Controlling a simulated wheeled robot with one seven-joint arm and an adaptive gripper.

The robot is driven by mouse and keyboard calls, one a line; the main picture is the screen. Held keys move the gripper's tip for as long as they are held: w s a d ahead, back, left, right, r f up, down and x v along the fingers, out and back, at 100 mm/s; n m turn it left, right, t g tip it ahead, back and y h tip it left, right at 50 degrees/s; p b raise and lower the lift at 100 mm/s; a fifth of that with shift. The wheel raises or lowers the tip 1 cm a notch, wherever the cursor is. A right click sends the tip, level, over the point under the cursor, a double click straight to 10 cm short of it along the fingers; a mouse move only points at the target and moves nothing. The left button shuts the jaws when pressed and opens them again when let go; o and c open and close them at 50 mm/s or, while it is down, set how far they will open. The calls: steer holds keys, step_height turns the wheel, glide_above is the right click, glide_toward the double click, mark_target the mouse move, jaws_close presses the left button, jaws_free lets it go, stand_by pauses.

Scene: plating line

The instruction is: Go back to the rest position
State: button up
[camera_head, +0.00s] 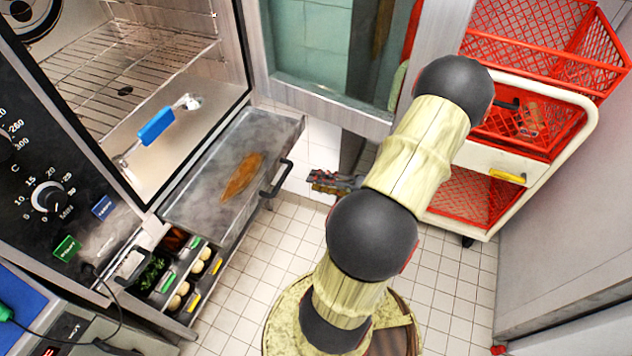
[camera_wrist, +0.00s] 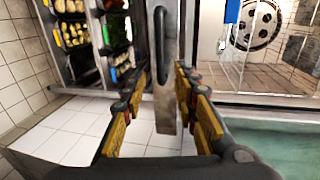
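My gripper (camera_head: 335,182) is right of the pulled-out metal drawer (camera_head: 205,150) and its dark handle (camera_head: 277,178). It appears clear of the handle in the head view. In the wrist view my gripper (camera_wrist: 160,85) has its two yellow-and-black fingers spread, with no object held between them. The drawer front with its dark handle (camera_wrist: 161,48) shows beyond and between the fingers; the exact distance is hard to tell.
The oven (camera_head: 120,75) stands open at left, its glass door (camera_head: 330,50) swung out behind my arm. A long brown item (camera_head: 241,176) lies in the drawer. Food containers (camera_head: 165,280) sit below. A cart with red baskets (camera_head: 520,130) stands right. Tiled floor (camera_head: 245,290) is free between.

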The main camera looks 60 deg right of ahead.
stand_by(0.5)
steer(key=s+a+g+y, duration=0.2)
steer(key=a+g+y, duration=0.1)
steer(key=a+g, duration=0.3)
steer(key=s+a+g+y, duration=0.2)
steer(key=a+g, duration=0.2)
steer(key=a, duration=0.3)
steer(key=w+a+r+n+g+h+p, duration=0.1)
steer(key=w+a+r+n+g+h, duration=0.15)
steer(key=a+r+n, duration=0.4)
steer(key=w+a+r+n+g+h+p, duration=0.1)
steer(key=w+r+n+g+h, duration=0.2)
steer(key=r, duration=0.7)
steer(key=w+a+r+n+t, duration=0.2)
steer(key=a+r+n, duration=0.1)
steer(key=a+r, duration=0.2)
steer(key=w+a+r+n+t, duration=0.2)
steer(key=a+r+n+t, duration=0.1)
steer(key=a, duration=0.6)
step_height(320, 180, up, 3)
steer(key=shift+w+a+f+n+h+p, duration=0.15)
steer(key=shift+w+n+h+p, duration=0.2)
steer(key=shift+n, duration=0.4)
